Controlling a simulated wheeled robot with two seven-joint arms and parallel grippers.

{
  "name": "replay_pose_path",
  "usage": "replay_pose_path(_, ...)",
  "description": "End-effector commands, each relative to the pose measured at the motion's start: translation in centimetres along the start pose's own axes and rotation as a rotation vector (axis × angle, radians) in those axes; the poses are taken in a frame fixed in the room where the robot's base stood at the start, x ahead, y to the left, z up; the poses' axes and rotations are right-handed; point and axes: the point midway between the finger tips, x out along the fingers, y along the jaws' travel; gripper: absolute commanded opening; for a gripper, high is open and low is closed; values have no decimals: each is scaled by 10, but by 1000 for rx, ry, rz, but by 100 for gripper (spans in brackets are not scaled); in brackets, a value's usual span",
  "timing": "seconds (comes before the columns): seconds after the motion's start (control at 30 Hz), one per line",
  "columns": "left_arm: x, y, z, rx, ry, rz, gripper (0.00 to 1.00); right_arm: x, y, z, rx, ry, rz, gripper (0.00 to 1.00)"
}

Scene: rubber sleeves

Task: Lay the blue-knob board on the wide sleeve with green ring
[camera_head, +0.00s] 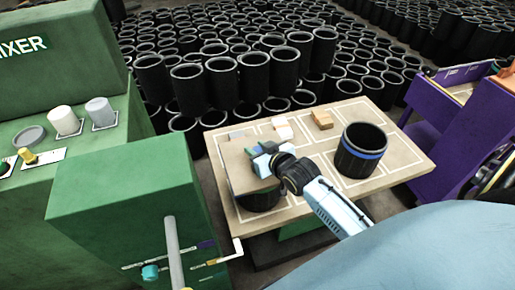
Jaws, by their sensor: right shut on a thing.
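A tan board (237,172) is level over a black wide sleeve (259,200) at the table's left front. The board covers the sleeve's top, so its ring colour is hidden, and I cannot tell whether they touch. My right gripper (264,160) is over the board and shut on its knob, which the fingers mostly hide. Another black wide sleeve with a blue ring (361,150) stands upright and open on the right of the table. My left gripper is not in view.
The light wooden table (405,160) has marked-out outlines. A white block (283,127) and a wooden block (321,119) lie at its back. A green machine (125,190) stands at left, a purple cart (440,135) at right. Many black sleeves fill the floor behind.

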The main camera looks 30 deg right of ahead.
Motion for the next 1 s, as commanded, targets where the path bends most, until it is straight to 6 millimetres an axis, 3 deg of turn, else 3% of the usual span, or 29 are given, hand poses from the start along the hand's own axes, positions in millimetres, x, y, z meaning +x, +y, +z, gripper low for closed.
replay_pose_path(0.5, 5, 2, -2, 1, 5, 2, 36, 4, 0, 9, 0, 4, 0, 0)
replay_pose_path(0.53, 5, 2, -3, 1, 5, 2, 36, 4, 0, 9, 0, 4, 0, 34)
replay_pose_path(0.7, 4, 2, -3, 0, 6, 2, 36, 4, 0, 9, 0, 3, 0, 56)
replay_pose_path(1.0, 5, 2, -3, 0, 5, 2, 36, 4, 0, 11, 0, -2, 0, 58)
